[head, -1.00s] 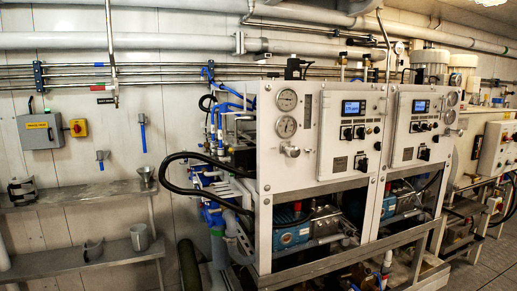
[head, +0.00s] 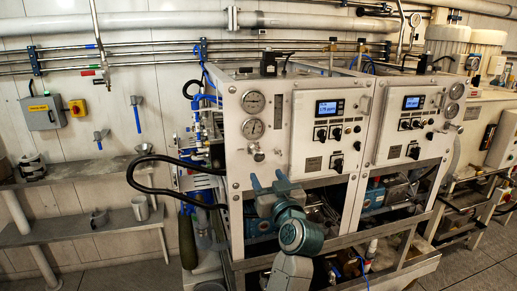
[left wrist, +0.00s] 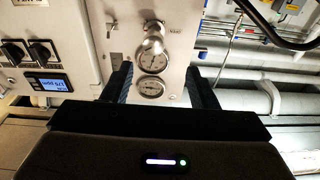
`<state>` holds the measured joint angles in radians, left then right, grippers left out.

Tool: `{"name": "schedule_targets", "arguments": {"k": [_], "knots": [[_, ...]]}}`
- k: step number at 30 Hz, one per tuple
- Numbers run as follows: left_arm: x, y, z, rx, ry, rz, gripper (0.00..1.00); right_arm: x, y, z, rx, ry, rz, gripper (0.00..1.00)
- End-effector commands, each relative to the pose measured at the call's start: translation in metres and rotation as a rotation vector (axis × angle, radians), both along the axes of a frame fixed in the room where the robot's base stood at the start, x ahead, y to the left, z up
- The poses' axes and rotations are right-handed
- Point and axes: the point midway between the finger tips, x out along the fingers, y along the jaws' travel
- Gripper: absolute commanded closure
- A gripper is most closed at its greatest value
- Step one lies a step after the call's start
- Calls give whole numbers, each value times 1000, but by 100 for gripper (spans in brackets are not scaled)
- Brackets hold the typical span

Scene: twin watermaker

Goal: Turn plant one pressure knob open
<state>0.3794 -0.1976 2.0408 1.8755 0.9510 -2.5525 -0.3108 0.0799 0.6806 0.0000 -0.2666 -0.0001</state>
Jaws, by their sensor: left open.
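The left plant's white panel (head: 268,95) carries two round gauges (head: 253,103), one above the other. A small silver knob (head: 258,155) sits just below them. My left gripper (head: 268,180) is in front of the panel, its two fingers apart and pointing up toward the knob. It appears just below the knob, and nothing is between the fingers. In the left wrist view the picture is upside down: the silver knob (left wrist: 153,45) and the gauges (left wrist: 152,88) show between the open fingers (left wrist: 160,72), with the knob beyond the tips. My right gripper is not in view.
A display and several black switches (head: 335,135) are right of the gauges. A second similar panel (head: 415,120) stands further right. A thick black hose (head: 150,180) loops at the left side. Shelves (head: 85,225) stand on the left wall. A metal frame (head: 330,250) runs below the panels.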

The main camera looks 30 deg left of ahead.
Motion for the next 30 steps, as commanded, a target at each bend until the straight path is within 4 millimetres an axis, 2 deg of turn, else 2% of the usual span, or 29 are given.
{"name": "schedule_targets", "arguments": {"k": [1,3,10,24,30], "knots": [[1,-1,12,-33,29,-4,47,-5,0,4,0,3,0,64],[1,-3,16,-60,69,-12,47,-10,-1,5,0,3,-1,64],[8,2,18,-79,114,-25,47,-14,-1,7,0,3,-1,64],[55,59,19,-76,115,-22,47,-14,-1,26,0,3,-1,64],[69,74,17,-78,112,-23,47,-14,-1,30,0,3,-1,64]]}}
